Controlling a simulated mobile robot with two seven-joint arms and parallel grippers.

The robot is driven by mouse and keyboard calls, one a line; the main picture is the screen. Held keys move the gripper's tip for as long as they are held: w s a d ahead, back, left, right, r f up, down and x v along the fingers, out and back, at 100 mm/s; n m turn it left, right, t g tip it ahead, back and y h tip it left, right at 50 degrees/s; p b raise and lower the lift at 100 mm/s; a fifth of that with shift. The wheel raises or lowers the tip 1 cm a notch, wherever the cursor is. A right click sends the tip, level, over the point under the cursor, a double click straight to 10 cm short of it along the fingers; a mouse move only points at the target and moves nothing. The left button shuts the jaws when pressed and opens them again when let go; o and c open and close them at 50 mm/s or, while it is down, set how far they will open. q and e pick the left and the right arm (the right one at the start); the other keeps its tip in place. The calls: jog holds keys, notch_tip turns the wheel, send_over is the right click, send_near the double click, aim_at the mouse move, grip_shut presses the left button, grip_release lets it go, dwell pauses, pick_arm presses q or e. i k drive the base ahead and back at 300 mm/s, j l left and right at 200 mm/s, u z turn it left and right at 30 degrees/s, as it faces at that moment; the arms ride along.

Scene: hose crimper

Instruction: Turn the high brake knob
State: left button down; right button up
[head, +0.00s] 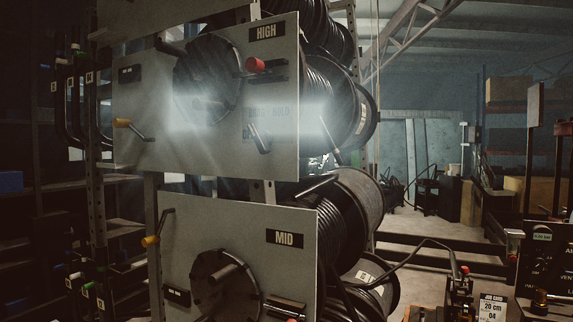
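The HIGH panel (145,98) is a grey plate at the upper middle of the head view, with a black HIGH label (267,32). A red knob (255,65) sticks out from a dark bracket on its right side. A crank with a yellow-orange grip (122,123) is at its lower left. A round black hub (190,65) sits in its middle. A bright glare band washes out the lower lettering. Neither of my grippers is in view.
A MID panel (250,222) with its own hub and crank stands below. Hose reels (345,190) are behind the panels. A bench with a job card (492,308) is at lower right. Open floor (425,226) shows at right. Shelving (30,200) stands at left.

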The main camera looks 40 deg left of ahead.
aim_at(263, 138)
jog(key=i+j+u, duration=0.1)
jog(key=u, duration=1.2)
